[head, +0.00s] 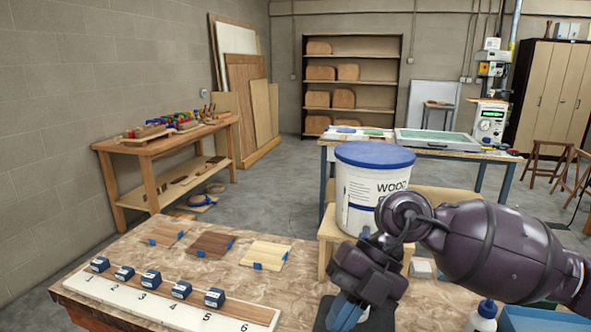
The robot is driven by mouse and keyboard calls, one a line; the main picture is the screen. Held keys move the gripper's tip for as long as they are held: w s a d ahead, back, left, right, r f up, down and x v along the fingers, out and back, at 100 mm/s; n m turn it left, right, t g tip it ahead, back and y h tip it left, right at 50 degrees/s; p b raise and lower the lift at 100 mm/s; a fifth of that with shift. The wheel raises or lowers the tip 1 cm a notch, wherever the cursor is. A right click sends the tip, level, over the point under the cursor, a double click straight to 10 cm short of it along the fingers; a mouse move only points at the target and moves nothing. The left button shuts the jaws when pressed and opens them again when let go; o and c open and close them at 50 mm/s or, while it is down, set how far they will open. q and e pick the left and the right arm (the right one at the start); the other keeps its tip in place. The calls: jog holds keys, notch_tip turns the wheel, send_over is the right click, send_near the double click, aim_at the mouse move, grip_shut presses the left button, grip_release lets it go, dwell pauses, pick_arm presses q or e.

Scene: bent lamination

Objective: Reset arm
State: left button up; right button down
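My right arm comes in from the right edge, and its gripper (347,312) points down over the front part of the wooden table (310,285). Blue parts show at the gripper's lower end, and I cannot tell whether they are fingertips or something held. The gap between the fingers is not clear. A dark flat pad (382,319) lies below and beside the gripper. My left gripper is not in view.
A numbered white board (150,305) with several dark-blue blocks (151,279) lies at the left. Three taped wood sheets (211,244) lie behind it. A blue-lidded white bucket (358,200) stands behind my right gripper. A white bottle (482,318) is at lower right.

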jog(key=s+a+m+g+y, duration=0.15)
jog(key=a+y, duration=0.35)
jog(key=y, duration=0.6)
jog(key=w+d+f+m+t+h, duration=0.2)
jog(key=d+f+m+t+h, duration=0.2)
jog(key=d+f+m+t, duration=0.65)
jog(key=w+d+f+m+t+h, duration=0.2)
jog(key=d+f+m+t+h, duration=0.35)
jog(key=m+t, duration=0.95)
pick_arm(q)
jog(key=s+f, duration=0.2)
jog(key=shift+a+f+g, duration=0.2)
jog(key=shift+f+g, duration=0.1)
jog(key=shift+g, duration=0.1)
pick_arm(e)
jog(key=s+d+f+m+g+h, duration=0.3)
jog(key=s+d+f+g+h, duration=0.1)
jog(key=s+f, duration=0.4)
jog(key=s+d+f+m+g+h, duration=0.4)
jog(key=s+d+f, duration=0.2)
jog(key=f, duration=0.6)
jog(key=shift+s+d, duration=0.2)
jog(key=shift+s, duration=0.65)
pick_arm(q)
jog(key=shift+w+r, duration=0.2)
pick_arm(e)
jog(key=shift+f, duration=0.1)
